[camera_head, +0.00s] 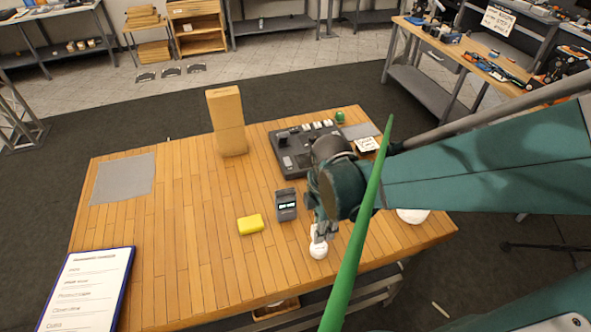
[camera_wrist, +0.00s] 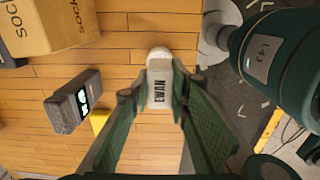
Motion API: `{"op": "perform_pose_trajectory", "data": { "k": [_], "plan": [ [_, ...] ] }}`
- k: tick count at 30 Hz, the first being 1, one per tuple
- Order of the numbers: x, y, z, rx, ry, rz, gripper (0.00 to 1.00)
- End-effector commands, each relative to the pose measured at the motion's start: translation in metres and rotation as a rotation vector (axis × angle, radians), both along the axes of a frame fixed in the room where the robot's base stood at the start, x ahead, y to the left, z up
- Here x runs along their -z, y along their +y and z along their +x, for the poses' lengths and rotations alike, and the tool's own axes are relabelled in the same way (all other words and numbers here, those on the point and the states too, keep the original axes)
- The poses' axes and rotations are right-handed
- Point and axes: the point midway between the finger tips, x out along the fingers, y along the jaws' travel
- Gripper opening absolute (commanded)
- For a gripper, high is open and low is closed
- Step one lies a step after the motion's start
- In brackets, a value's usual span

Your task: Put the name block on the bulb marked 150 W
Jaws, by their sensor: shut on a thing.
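My gripper (camera_wrist: 160,95) is shut on the white name block (camera_wrist: 159,92), which reads "EWAN". In the head view my gripper (camera_head: 318,228) is low over the table's front right part. A white bulb (camera_wrist: 159,55) shows just beyond the block in the wrist view. It also shows in the head view (camera_head: 318,251), right below my gripper. I cannot tell whether block and bulb touch. No wattage mark is readable on it.
On the wooden table (camera_head: 180,240) are a yellow block (camera_head: 250,224), a grey meter (camera_head: 286,205), a tall cardboard box (camera_head: 228,120), a dark device (camera_head: 295,150) and a grey mat (camera_head: 123,178). A clipboard (camera_head: 88,290) lies front left. The table's left middle is clear.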

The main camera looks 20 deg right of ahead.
Motion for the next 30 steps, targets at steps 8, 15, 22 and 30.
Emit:
{"op": "perform_pose_trajectory", "data": {
  "k": [8,15,22,30],
  "plan": [
    [0.02,0.0,0.0,0.0,0.0,0.0,0.07],
    [0.022,0.0,0.0,0.0,0.0,0.0,0.07],
    [0.022,0.0,0.0,0.0,0.0,0.0,0.07],
    [0.037,0.0,0.0,0.0,0.0,0.0,0.07]
  ]
}}
